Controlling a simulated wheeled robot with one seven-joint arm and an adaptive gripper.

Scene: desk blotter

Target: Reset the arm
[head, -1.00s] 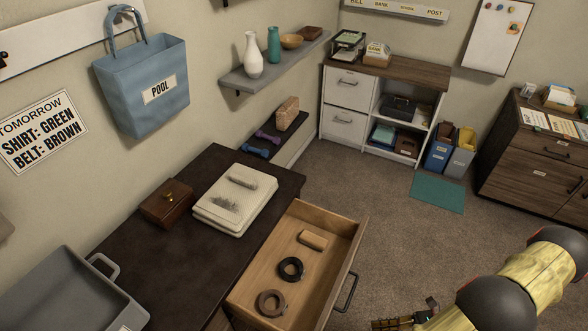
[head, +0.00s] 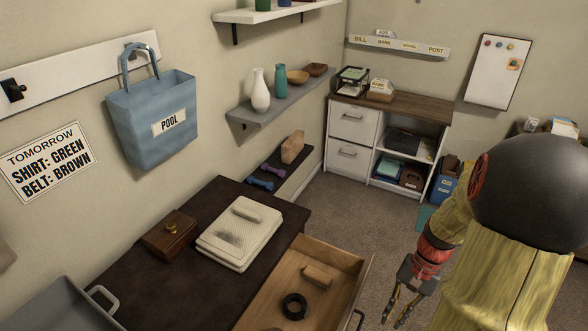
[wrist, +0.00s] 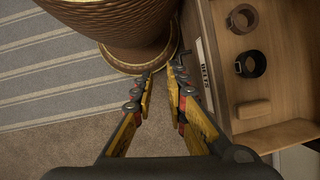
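My gripper (head: 403,318) hangs fingers-down in the head view, to the right of the open wooden drawer (head: 268,290). My arm fills the right side of that view. In the wrist view the two fingers of my gripper (wrist: 163,72) are apart, with nothing between them. The drawer also shows in the wrist view (wrist: 222,60), to the right of the fingers, with a label on its front. It holds a black rolled belt (head: 294,306), a brown rolled belt (wrist: 242,18) and a tan block (head: 317,275).
A woven basket (wrist: 108,25) on a striped rug (wrist: 45,80) lies close beyond my fingertips. The dark desk (head: 180,270) bears a wooden box (head: 170,236) and a cream stack (head: 240,243). A white cabinet (head: 352,130) stands at the back.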

